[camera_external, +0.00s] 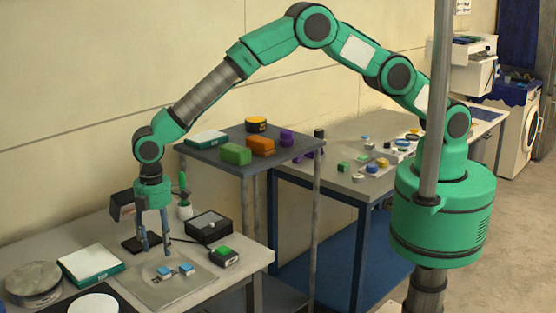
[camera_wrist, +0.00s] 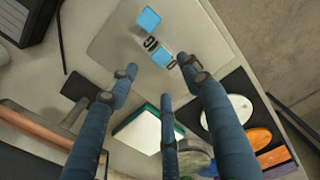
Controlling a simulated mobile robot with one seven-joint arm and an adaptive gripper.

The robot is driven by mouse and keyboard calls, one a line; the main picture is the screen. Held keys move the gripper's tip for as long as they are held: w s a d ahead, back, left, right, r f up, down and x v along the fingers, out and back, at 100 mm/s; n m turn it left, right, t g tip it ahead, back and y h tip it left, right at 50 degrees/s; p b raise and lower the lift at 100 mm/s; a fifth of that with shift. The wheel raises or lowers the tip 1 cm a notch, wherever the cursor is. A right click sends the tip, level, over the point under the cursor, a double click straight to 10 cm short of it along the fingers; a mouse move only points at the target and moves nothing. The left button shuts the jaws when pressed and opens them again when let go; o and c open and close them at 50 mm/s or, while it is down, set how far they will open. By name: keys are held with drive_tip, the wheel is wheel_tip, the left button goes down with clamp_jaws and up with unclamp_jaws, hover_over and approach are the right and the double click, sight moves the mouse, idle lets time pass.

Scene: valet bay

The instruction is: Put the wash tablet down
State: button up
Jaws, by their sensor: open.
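Two small blue-topped white tablets lie on a grey square mat (camera_external: 160,294) on the near table; I cannot tell which is the wash tablet. One is the left tablet (camera_external: 164,272), the other the right tablet (camera_external: 186,268). In the wrist view one tablet (camera_wrist: 148,19) is farther from the fingers, and the other tablet (camera_wrist: 162,59) lies just ahead of and between the fingertips. My three-fingered gripper (camera_external: 154,250) points down over the mat's back edge, open and empty. It also shows in the wrist view (camera_wrist: 159,76), with its fingers spread. Exact contact with the mat is unclear.
A green-and-white box (camera_external: 91,263), a round tin (camera_external: 34,282) and a white disc (camera_external: 93,304) stand left of the mat. A black box (camera_external: 208,226) and a green-topped device (camera_external: 224,256) stand right.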

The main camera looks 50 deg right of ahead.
drive_tip(key=shift+r, duration=1.85)
